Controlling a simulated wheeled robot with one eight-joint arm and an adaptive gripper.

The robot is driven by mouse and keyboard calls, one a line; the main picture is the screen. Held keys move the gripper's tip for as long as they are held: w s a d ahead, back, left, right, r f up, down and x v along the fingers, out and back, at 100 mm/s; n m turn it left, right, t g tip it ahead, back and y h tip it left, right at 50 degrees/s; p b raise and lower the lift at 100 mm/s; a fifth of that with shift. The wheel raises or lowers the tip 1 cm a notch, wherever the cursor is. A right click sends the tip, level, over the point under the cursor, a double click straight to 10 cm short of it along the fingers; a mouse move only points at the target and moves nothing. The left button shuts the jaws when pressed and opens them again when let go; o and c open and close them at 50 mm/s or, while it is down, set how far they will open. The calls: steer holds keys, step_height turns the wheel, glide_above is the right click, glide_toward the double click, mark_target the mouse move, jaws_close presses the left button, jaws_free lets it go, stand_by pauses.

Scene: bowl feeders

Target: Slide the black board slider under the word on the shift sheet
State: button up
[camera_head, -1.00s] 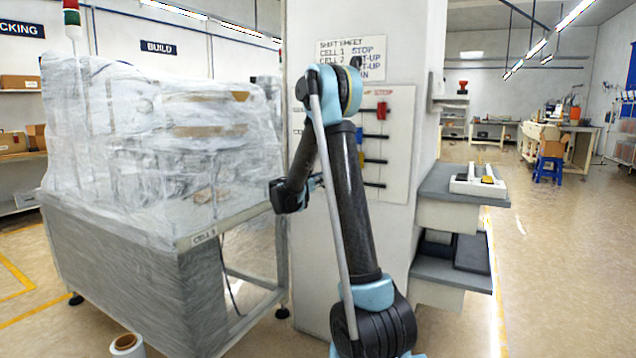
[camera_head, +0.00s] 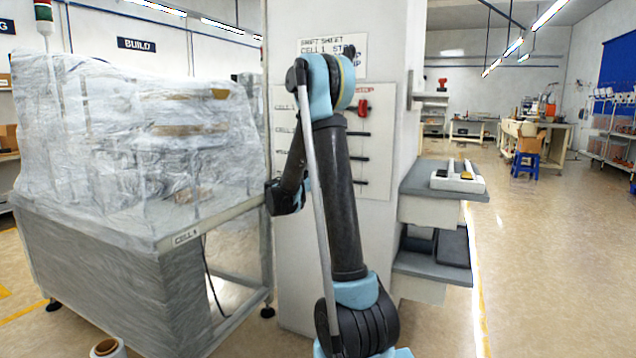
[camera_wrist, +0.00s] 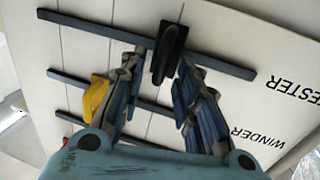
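The black board slider (camera_wrist: 170,52) sits upright across the top dark rail in the wrist view. My gripper (camera_wrist: 161,62) is open there, one fingertip on each side of the slider. A narrow gap shows on the left; contact on the right cannot be told. A yellow slider (camera_wrist: 96,97) is on a lower rail, beside my left finger. My gripper is hidden behind my arm there.
A red slider (camera_head: 363,107) shows on the board's upper rail. A plastic-wrapped machine (camera_head: 140,140) stands left, close to my arm. Grey shelves (camera_head: 425,180) with a white tray (camera_head: 457,184) are right of the pillar. Open floor lies further right.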

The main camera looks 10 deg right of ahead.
steer(key=v, duration=1.2)
steer(key=shift+d, duration=0.1)
steer(key=s+d+f+n+g+y, duration=0.25)
steer(key=s+d, duration=0.35)
steer(key=s, duration=0.4)
steer(key=s+d+f+n+g+y, duration=0.15)
steer(key=s+d+f+g, duration=0.3)
steer(key=s, duration=0.55)
steer(key=s+a+f+n+g+y, duration=0.1)
steer(key=s+a+f+n+y, duration=0.1)
steer(key=s, duration=0.6)
steer(key=s+a+f+n+g+y, duration=0.1)
steer(key=s+a+f+y, duration=0.2)
steer(key=s, duration=0.4)
steer(key=s+a+f+n+g+y, duration=0.1)
steer(key=s+f+y, duration=0.3)
steer(key=s, duration=0.4)
steer(key=shift+s+a+f+n, duration=0.3)
steer(key=shift+a+f+n, duration=0.5)
steer(key=shift+f, duration=0.1)
